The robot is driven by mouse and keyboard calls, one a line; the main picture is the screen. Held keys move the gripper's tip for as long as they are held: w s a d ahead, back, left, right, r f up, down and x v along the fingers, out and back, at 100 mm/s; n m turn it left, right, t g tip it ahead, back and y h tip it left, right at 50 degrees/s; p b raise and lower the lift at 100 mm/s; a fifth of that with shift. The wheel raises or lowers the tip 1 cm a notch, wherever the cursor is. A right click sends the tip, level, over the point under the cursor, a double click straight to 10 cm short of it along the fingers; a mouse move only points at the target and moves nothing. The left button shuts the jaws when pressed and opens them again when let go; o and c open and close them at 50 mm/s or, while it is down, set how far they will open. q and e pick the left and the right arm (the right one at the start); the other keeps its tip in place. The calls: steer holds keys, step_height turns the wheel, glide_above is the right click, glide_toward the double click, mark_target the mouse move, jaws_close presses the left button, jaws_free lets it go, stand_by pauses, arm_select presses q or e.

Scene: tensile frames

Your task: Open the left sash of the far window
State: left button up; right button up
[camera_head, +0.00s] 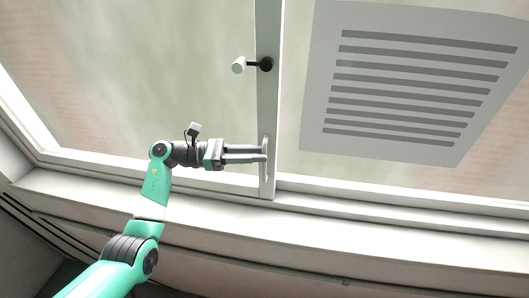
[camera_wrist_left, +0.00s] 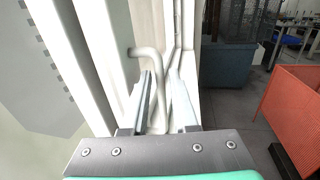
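The window fills the head view, with a pale upright stile (camera_head: 268,100) between a left sash (camera_head: 130,70) and a right pane. A white curved handle (camera_wrist_left: 147,53) shows in the wrist view, on or beside the pale frame. My left gripper (camera_head: 264,154) reaches from the left to the lower part of the stile. In the wrist view its two fingers (camera_wrist_left: 163,85) stand apart, with the handle's bar between them. I cannot tell whether either finger touches the bar. My right gripper is out of view.
A slotted grey panel (camera_head: 405,90) shows on the right pane. The sill (camera_head: 380,225) runs below. The wrist view shows an orange-red bin-like object (camera_wrist_left: 292,105) and a dark blue-grey one (camera_wrist_left: 226,65).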

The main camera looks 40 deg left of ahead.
arm_select(q)
steer(key=shift+x, duration=1.2)
jaws_close()
stand_by(0.5)
